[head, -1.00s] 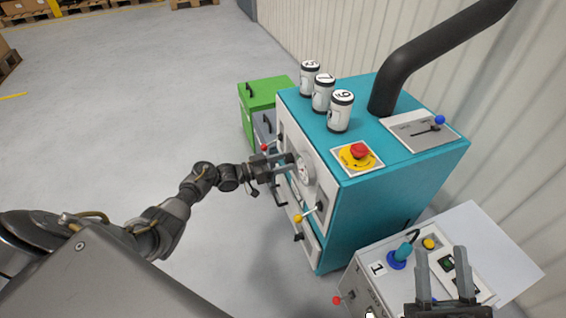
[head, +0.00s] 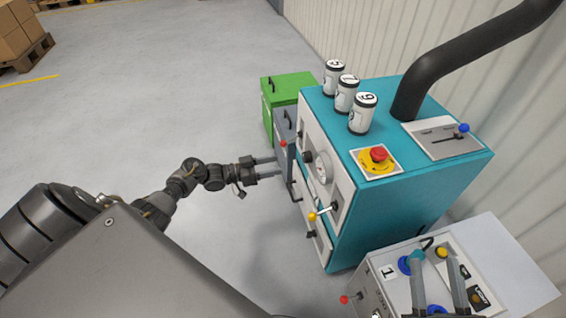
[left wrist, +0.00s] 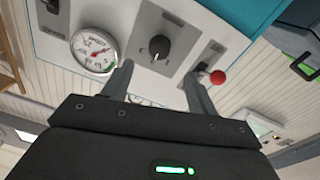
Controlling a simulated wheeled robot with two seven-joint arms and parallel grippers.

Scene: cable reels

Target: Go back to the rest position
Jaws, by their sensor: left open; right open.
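My left gripper (head: 268,168) reaches in from the left in the head view, in front of the teal machine's (head: 405,205) white control panel. It is open with nothing between its fingers. In the left wrist view its two fingers (left wrist: 160,85) stand apart, with a black knob (left wrist: 159,47) showing between them, a round gauge (left wrist: 94,52) to the left and a red-tipped lever (left wrist: 217,77) to the right. I cannot tell whether a finger touches the panel. My right gripper (head: 435,280) is open and empty over the white box with the label 1 (head: 388,271), at the bottom right.
Three numbered canisters (head: 346,95), a red emergency button (head: 379,154) and a blue-tipped lever (head: 463,129) are on the machine's top. A black pipe (head: 430,75) rises there. A green cabinet (head: 290,88) stands behind.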

